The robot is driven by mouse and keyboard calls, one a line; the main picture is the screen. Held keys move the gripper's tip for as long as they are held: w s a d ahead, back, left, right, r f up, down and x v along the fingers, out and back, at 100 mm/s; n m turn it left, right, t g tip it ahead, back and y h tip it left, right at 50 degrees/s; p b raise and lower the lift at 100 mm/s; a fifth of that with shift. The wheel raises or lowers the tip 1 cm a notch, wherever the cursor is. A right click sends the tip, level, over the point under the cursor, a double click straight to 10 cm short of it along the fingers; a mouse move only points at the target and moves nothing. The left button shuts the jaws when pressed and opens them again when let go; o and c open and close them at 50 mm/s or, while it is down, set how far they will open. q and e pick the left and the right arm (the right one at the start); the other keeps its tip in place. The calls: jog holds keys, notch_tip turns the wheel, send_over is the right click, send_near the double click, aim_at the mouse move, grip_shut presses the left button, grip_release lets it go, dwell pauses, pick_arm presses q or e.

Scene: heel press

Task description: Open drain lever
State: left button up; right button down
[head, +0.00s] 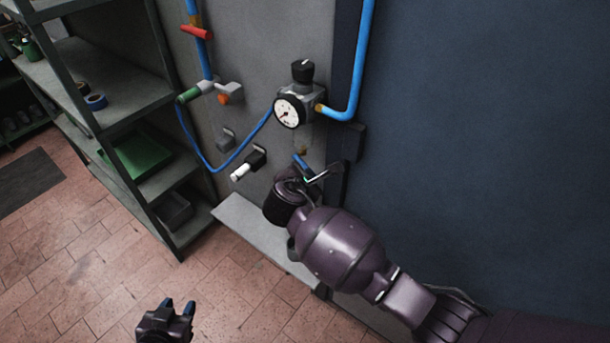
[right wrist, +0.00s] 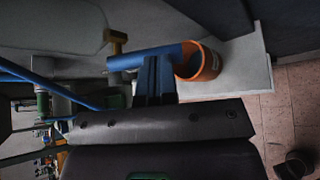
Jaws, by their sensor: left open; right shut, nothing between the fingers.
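The drain lever (right wrist: 142,58) is a blue bar in the right wrist view, joined to a brass fitting (right wrist: 117,45) at its left end. In the head view a short blue piece of it (head: 301,161) shows below the brass end under the gauge unit. My right gripper (right wrist: 155,75) is shut and empty, its fingertips right at the lever's near side; whether they touch it I cannot tell. In the head view my right wrist hides most of this spot. My left gripper (head: 178,306) is open and empty, low over the floor, away from the wall.
An orange cup (right wrist: 211,64) stands by the lever's free end, over a pale ledge (right wrist: 247,75). The pressure gauge (head: 287,113), blue hose and a red handle (head: 195,32) are on the wall. A shelf rack (head: 130,115) stands left. The floor between is clear.

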jog(key=shift+f+m+t+b, duration=0.3)
jog(key=shift+t+b, duration=0.1)
jog(key=shift+b, duration=0.1)
jog(key=m+t+b, duration=0.1)
jog(key=b, duration=0.1)
jog(key=w+a+f+m+t+y+b, duration=0.1)
jog(key=b, duration=0.1)
jog(key=a+f+m+t+y+b, duration=0.1)
jog(key=m+b, duration=0.1)
jog(key=b, duration=0.1)
jog(key=shift+w+f, duration=0.2)
jog(key=shift+f, duration=0.05)
dwell(0.5)
dwell(0.5)
jog(key=shift+d, duration=0.1)
